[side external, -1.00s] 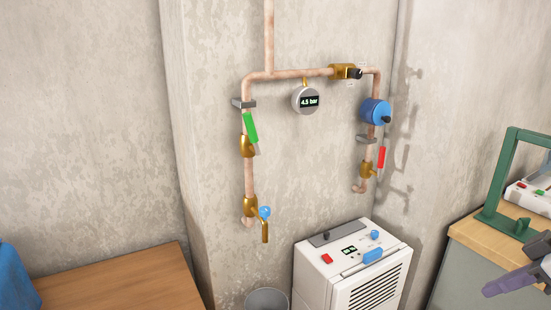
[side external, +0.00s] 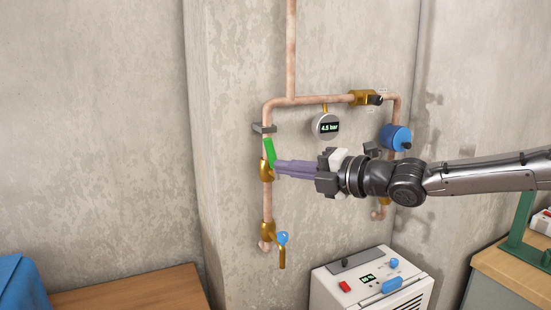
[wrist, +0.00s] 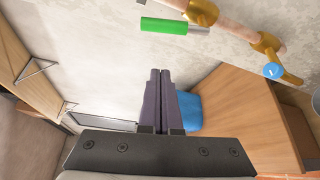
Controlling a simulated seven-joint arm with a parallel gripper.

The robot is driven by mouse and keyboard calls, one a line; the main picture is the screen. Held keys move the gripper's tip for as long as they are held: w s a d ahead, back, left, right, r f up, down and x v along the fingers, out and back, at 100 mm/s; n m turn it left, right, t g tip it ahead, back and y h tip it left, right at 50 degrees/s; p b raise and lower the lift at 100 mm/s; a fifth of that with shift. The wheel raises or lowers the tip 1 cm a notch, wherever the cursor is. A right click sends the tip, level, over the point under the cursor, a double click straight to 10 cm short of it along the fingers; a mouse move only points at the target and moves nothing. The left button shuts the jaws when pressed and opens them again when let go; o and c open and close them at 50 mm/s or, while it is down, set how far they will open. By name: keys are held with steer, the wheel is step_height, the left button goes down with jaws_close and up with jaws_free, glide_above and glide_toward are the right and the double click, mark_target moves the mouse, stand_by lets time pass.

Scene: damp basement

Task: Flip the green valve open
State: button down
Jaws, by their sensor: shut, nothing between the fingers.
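The green valve handle (side external: 269,151) points up along the left copper pipe, tilted a little off it. Its brass body (side external: 264,171) sits on that pipe. My gripper (side external: 277,168) is shut and empty, with its purple fingertips beside the handle's lower end in the side view. In the wrist view the green handle (wrist: 163,25) lies beyond the fingertips (wrist: 160,72), with bare wall showing between them. I cannot tell from the side view whether they touch. The fingers hide part of the handle's lower end and stem.
A blue-handled valve (side external: 282,239) is lower on the same pipe. A gauge (side external: 325,125) reading 4.5 bar hangs above my gripper. A blue round fitting (side external: 395,137) is on the right pipe. A white machine (side external: 365,285) stands below, and a wooden table (side external: 135,288) is at lower left.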

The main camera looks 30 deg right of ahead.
mark_target(273, 152)
steer(key=x, duration=1)
steer(key=shift+s+d+r, duration=0.15)
steer(key=shift+d+r, duration=0.05)
steer(key=shift+d, duration=0.5)
steer(key=shift+s+d+r, duration=0.2)
steer(key=shift+d+r, duration=0.05)
steer(key=shift+d, duration=0.45)
steer(key=shift+s+d+r, duration=0.15)
steer(key=shift+d+r, duration=0.05)
steer(key=shift+d, duration=0.45)
steer(key=shift+d+m+t, duration=0.1)
steer(key=shift+m+t, duration=0.2)
steer(key=shift+m, duration=0.2)
steer(key=shift+d+r+m+t+y, duration=0.3)
steer(key=shift+d+m+t, duration=0.1)
steer(key=shift+d+m, duration=0.45)
steer(key=shift+a, duration=0.1)
